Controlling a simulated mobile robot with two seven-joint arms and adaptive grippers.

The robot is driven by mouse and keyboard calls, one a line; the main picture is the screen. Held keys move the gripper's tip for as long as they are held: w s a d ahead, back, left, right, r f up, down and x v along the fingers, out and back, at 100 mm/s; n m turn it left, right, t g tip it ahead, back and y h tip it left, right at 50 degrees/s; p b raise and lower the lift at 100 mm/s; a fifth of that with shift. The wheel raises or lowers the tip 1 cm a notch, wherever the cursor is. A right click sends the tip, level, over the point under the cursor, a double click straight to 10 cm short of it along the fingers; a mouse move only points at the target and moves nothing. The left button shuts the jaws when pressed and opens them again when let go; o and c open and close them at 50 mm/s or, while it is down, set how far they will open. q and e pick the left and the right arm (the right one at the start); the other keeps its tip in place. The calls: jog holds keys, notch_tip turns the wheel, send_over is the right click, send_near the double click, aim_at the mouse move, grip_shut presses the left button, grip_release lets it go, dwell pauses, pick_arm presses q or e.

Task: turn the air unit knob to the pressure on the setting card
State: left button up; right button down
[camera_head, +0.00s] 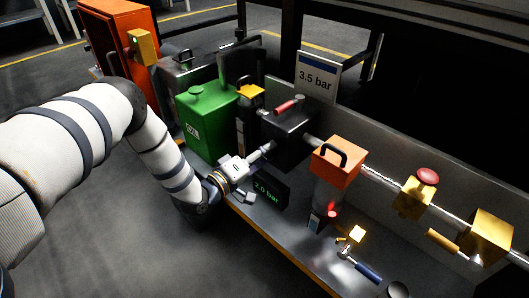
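The setting card (317,78) stands upright behind the bench and reads 3.5 bar. The air unit (288,130) is a dark box with a red lever on top. A small dark display (269,193) below it reads 2.0 bar in green. My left arm comes in from the left, and my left gripper (263,152) points at the front of the unit, with its fingertips at or very near it. The knob is not clearly visible; the fingertips may hide it. I cannot tell whether the fingers are open or shut on it. My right gripper is not in view.
A green box (207,118) stands left of the unit. An orange block with a black handle (337,163) is on the pipe to its right, then a yellow valve with a red button (416,195). A hammer (360,266) lies near the bench's front edge.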

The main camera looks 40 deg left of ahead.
pick_arm(q)
jog(key=shift+m, duration=0.4)
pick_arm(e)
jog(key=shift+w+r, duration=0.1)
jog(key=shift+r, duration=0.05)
pick_arm(q)
jog(key=m+p, duration=0.1)
jog(key=m, duration=0.2)
jog(key=shift+d+r+p, duration=0.1)
jog(key=shift+r+p, duration=0.05)
jog(key=shift+p, duration=0.2)
jog(key=m+p, duration=0.1)
jog(key=m, duration=0.3)
jog(key=shift+m+p, duration=0.3)
jog(key=m+p, duration=0.1)
jog(key=m, duration=0.3)
jog(key=shift+m+p, duration=0.35)
jog(key=shift+m, duration=0.85)
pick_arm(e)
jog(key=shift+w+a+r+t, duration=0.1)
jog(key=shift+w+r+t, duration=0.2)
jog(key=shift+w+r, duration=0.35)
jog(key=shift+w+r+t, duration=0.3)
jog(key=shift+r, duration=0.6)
pick_arm(q)
jog(key=o, duration=1.2)
